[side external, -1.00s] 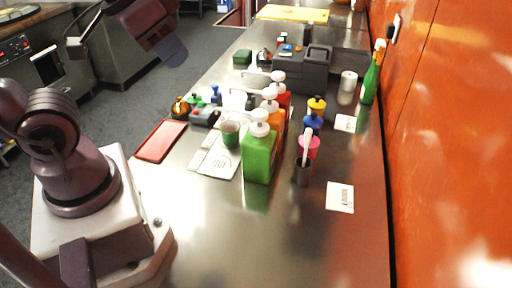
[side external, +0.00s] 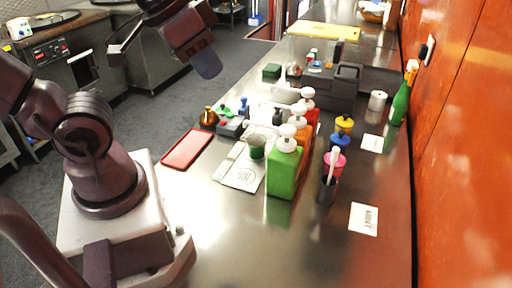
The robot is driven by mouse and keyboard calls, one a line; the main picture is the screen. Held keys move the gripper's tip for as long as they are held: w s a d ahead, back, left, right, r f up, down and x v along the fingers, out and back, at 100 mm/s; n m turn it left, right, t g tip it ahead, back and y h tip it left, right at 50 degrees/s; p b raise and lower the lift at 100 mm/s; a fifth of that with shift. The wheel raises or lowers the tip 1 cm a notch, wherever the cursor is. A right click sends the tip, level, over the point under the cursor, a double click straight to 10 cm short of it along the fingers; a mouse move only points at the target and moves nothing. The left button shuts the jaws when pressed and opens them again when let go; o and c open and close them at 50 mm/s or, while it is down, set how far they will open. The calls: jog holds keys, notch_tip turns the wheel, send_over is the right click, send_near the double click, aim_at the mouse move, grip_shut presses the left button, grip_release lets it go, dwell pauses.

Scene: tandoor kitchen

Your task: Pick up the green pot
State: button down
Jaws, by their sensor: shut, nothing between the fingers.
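The green pot (side external: 257,146) is a small dark green cup standing upright on a white printed sheet (side external: 239,175) on the steel counter, just left of the green squeeze bottle. My gripper (side external: 116,56) is at the upper left, raised over the floor side of the counter and well apart from the pot. It is shut and empty. Its fingertips are small and hard to make out here. The pot's far side and its base are partly hidden.
Green (side external: 285,170), orange and red bottles stand close at the pot's right. A black cup (side external: 327,187) with a white-handled tool is further right. A red tray (side external: 188,149) lies left. The near counter is clear; an orange wall (side external: 465,150) bounds the right.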

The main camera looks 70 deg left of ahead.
jog(key=shift+c, duration=0.9)
grip_release()
jog(key=m+t+y, duration=0.2)
jog(key=m+t, duration=1)
jog(key=m, duration=2.4)
send_near(255, 141)
jog(key=s, duration=0.1)
jog(key=s+d+r, duration=0.1)
jog(key=s+d, duration=0.1)
jog(key=s, duration=0.1)
jog(key=shift+d+r, duration=0.15)
jog(key=shift+r, duration=0.2)
jog(key=w, duration=0.8)
jog(key=w+a, duration=0.1)
jog(key=w, duration=0.4)
